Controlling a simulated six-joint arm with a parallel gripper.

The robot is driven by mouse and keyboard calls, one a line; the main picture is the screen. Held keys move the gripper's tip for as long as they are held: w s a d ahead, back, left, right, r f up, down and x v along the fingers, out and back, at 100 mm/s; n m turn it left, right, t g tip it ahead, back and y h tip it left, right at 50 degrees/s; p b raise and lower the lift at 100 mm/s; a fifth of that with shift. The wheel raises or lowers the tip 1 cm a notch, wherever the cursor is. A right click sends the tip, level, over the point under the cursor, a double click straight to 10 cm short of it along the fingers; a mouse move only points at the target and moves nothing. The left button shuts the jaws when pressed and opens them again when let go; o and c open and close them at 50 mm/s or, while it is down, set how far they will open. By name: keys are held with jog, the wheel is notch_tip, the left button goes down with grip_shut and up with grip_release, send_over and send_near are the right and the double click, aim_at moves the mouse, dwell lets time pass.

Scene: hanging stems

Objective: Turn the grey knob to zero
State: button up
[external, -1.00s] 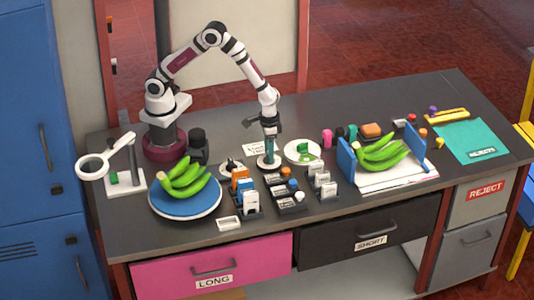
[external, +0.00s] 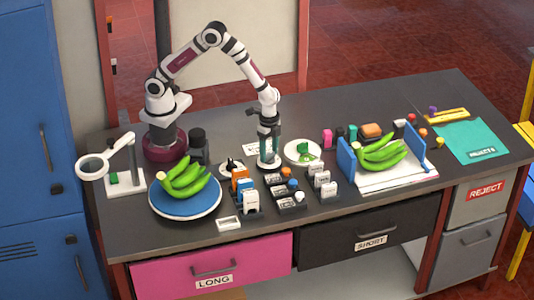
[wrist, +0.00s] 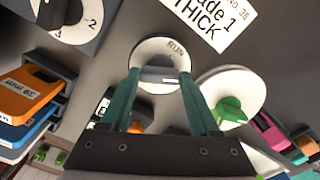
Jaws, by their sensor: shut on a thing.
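My gripper (external: 269,152) points straight down over a round white dial (external: 268,165) on the bench. In the wrist view its two green fingers (wrist: 160,73) straddle the middle of that dial (wrist: 147,48) and are shut on the grey knob (wrist: 158,79). The dial face carries the word RUN on its far right part. A zero mark cannot be made out, and the fingers hide part of the dial. A second dial (wrist: 72,32) with a 2 on it sits at the upper left of the wrist view.
A white plate (external: 303,152) with a green piece stands close on the right. Card holders (external: 245,200) stand in front. A blue plate of bananas (external: 185,188) is at the left. A blue-sided rack of bananas (external: 347,160) is at the right.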

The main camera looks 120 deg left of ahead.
aim_at(269, 154)
jog(key=m, duration=0.6)
dwell(0.8)
jog(key=o, duration=1.4)
jog(key=shift+c, duration=0.2)
notch_tip(269, 154, up, 16)
jog(key=s+d+r+n+y, duration=0.1)
jog(key=s+d, duration=0.2)
jog(key=s, duration=0.9)
jog(key=s+d+r+n, duration=0.1)
jog(key=s+d+n, duration=0.1)
jog(key=s, duration=1.1)
jog(key=shift+s+d+r+y, duration=0.2)
jog(key=shift+d+r+y, duration=0.15)
jog(key=shift+d+y, duration=0.05)
